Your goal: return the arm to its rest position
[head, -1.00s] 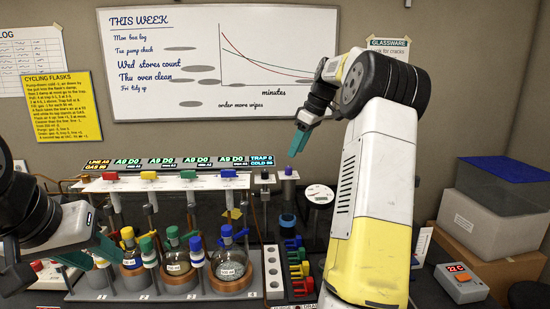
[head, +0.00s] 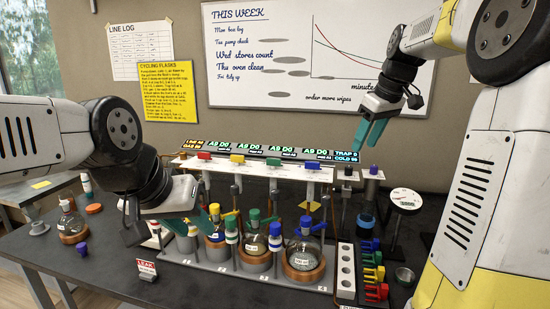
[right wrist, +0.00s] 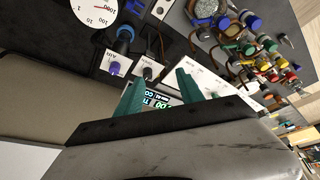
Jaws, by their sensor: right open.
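My right arm comes down from the upper right in the head view. Its gripper (head: 375,130) hangs in the air in front of the wall, above the trap end of the rack. The right wrist view shows its two teal fingers (right wrist: 157,95) apart, with nothing between them. My left arm comes in from the left. Its gripper (head: 192,220) is low at the left end of the flask rack (head: 230,270), beside the yellow-topped flask (head: 215,245). Its teal fingers are partly hidden by its own body and the rack, so I cannot tell its opening or whether it touches anything.
Flasks with green (head: 254,243) and blue tops (head: 303,255) stand in the rack. A round dial (head: 405,199) and coloured clips (head: 373,270) stand to its right. A small flask (head: 72,225) and a red-topped sign (head: 146,269) are at the left. The air around the right gripper looks clear.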

